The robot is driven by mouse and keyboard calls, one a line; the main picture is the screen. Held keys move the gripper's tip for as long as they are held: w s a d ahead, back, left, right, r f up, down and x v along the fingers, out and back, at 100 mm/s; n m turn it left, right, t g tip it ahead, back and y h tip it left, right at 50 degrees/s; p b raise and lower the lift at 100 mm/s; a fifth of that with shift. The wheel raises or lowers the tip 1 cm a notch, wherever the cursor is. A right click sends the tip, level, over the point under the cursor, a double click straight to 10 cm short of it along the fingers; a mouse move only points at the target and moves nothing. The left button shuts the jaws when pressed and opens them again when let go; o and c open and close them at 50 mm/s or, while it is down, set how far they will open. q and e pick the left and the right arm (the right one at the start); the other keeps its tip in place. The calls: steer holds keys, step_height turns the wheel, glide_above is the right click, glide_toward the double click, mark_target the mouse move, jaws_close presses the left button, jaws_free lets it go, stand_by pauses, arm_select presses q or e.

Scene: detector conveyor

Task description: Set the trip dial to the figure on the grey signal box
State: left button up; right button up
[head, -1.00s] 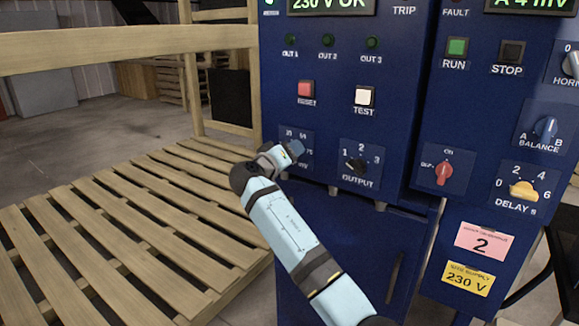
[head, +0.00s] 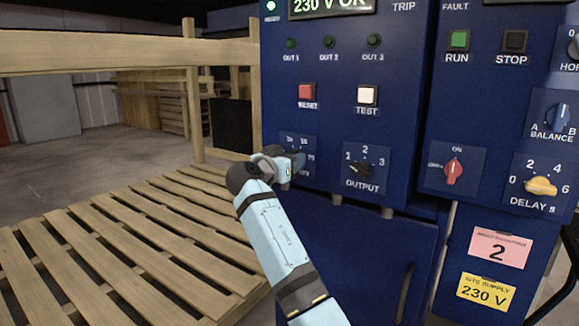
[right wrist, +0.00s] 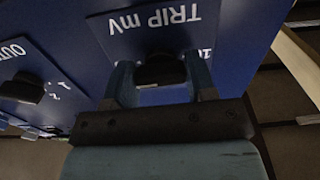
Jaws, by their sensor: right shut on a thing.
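The trip dial (right wrist: 160,69) is a black knob on a dark blue plate lettered TRIP mV, upside down in the right wrist view. My right gripper (right wrist: 157,78) is shut on it, one finger on each side. A short pale mark shows on the knob's near edge; the figure it points at cannot be read. In the head view my right gripper (head: 293,164) covers the knob, and only part of the dial plate (head: 298,142) with small figures shows above it. No grey signal box can be made out. My left gripper is out of view.
The OUTPUT knob (head: 361,169) is close to the right of my gripper. RESET (head: 306,92) and TEST (head: 367,95) buttons are above. A red switch (head: 453,170) and yellow DELAY knob (head: 540,186) are farther right.

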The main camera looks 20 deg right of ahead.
steer(key=shift+f, duration=0.1)
stand_by(0.3)
steer(key=o, duration=0.9)
steer(key=shift+o, duration=0.2)
